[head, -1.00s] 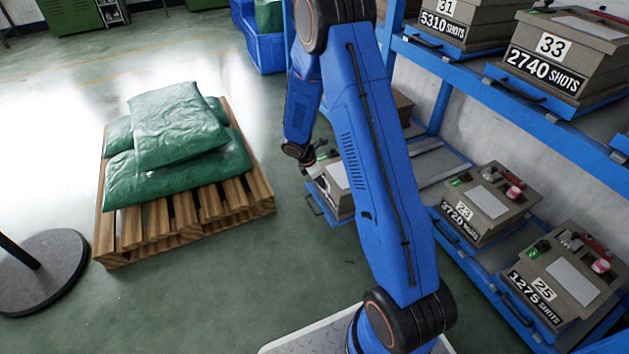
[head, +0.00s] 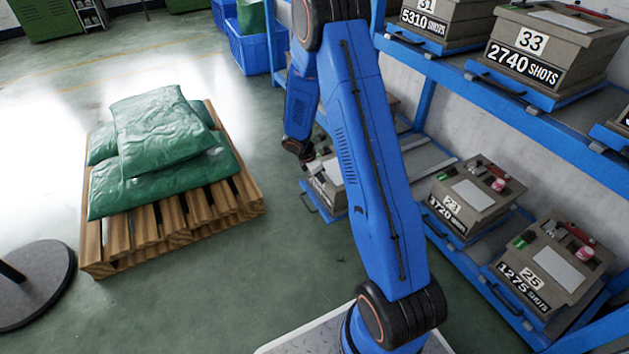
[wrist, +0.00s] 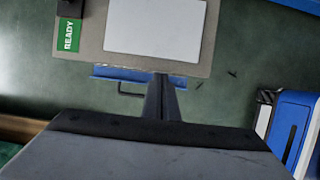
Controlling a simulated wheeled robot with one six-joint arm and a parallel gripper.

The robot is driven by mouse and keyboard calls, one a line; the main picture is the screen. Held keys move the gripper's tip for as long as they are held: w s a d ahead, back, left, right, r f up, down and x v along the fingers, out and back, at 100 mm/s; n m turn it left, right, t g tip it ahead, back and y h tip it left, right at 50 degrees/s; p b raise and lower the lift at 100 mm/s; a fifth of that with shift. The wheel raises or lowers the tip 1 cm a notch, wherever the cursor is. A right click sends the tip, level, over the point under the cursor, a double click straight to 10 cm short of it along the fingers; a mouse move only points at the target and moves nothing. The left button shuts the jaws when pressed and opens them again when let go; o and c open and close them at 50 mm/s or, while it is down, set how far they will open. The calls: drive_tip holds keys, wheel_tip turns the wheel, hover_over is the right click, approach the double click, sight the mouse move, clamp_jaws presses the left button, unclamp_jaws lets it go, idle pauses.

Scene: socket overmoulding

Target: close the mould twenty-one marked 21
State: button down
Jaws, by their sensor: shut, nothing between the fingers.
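A tan mould (head: 328,188) sits on a blue drawer tray pulled out from the lower shelf, partly hidden behind my arm. Its number cannot be read here. In the wrist view the mould's top (wrist: 204,42) shows a white plate (wrist: 153,27), a green READY tag (wrist: 69,34) and a dark block at upper left. The tray's blue edge and handle (wrist: 130,90) show below it. My gripper (wrist: 164,80) is shut and empty, at the mould's front edge in the picture; contact cannot be told. Whether the mould's parts are together is not clear.
Moulds 23 (head: 466,196) and 25 (head: 552,262) sit on the lower shelf to the right. Moulds 31 and 33 (head: 548,52) are on the upper shelf. A pallet (head: 190,216) with green sacks stands left. Open floor lies between pallet and rack.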

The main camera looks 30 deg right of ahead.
drive_tip(key=w+d, duration=0.1)
drive_tip(key=d, duration=4)
drive_tip(key=shift+w+d, duration=0.15)
drive_tip(key=shift+w, duration=0.05)
drive_tip(key=shift+d+r, duration=0.15)
